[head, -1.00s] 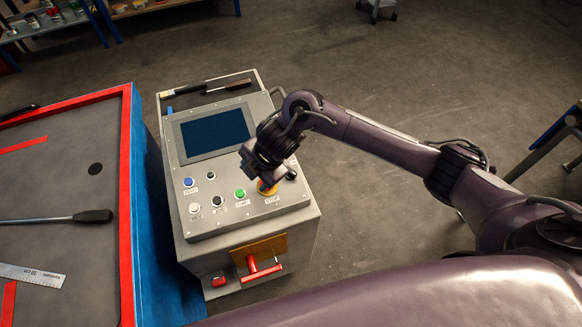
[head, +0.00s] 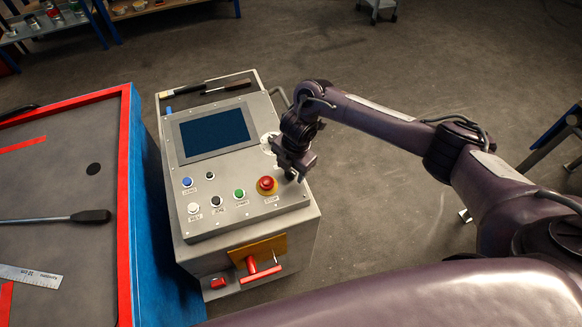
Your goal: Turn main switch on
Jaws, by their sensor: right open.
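The grey control console (head: 180,222) stands in the middle of the head view. On its front face, below the panel, is a yellow plate (head: 270,246) with a red handle (head: 262,274), which looks like the main switch; its on or off position I cannot tell. A red mushroom STOP button (head: 267,184) on a yellow ring sits on the panel's right side. My right gripper (head: 296,176) is open and empty, above the panel's right edge, just up and right of the STOP button and apart from the red handle. My left gripper is out of view.
The panel has a dark screen (head: 213,133) and several small push buttons, including a green one (head: 239,194). A red-edged workbench (head: 127,200) stands close on the left with a screwdriver-like tool (head: 90,216).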

